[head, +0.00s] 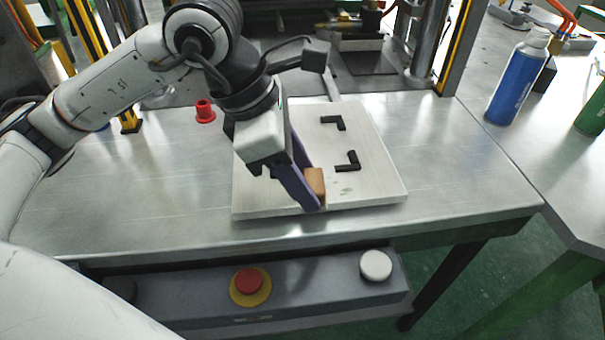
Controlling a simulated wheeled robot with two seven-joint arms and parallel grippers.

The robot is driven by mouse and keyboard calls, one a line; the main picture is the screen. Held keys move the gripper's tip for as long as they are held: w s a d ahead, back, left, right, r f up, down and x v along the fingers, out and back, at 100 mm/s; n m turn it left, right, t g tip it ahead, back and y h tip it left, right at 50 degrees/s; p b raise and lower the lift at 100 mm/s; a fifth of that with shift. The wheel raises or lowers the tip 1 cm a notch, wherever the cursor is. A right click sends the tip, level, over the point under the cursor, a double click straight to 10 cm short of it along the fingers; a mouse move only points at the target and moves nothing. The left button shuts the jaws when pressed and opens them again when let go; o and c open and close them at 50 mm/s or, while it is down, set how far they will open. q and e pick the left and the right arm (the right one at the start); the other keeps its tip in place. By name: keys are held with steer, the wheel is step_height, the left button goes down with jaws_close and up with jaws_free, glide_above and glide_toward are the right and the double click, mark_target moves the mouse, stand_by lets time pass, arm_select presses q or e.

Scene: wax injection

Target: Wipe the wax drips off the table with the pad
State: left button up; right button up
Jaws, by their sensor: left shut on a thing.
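My left gripper (312,192) reaches in over a pale board (382,185) on the metal table (455,180). Its purple fingers point down and are shut on a small tan-brown block, which looks like the pad (316,181). The pad is low at the front part of the board; I cannot tell whether it touches the surface. Small greenish smears, perhaps wax drips (345,190), show on the board just right of the pad. The fingers and wrist hide the board's left part. My right gripper is not in view.
Two black L-shaped brackets (335,122) (347,161) stand on the board. A red cup-like piece (205,111) stands behind left. A blue bottle (518,78) stands on the right-hand table. A red button (248,281) and a white button (376,265) face up below the table's front edge.

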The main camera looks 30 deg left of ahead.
arm_select(q)
steer(key=shift+r+p, duration=1.7)
steer(key=shift+r, duration=1.3)
steer(key=shift+r, duration=0.1)
steer(key=shift+r+p, duration=0.9)
steer(key=shift+r, duration=0.55)
steer(key=shift+f, duration=0.1)
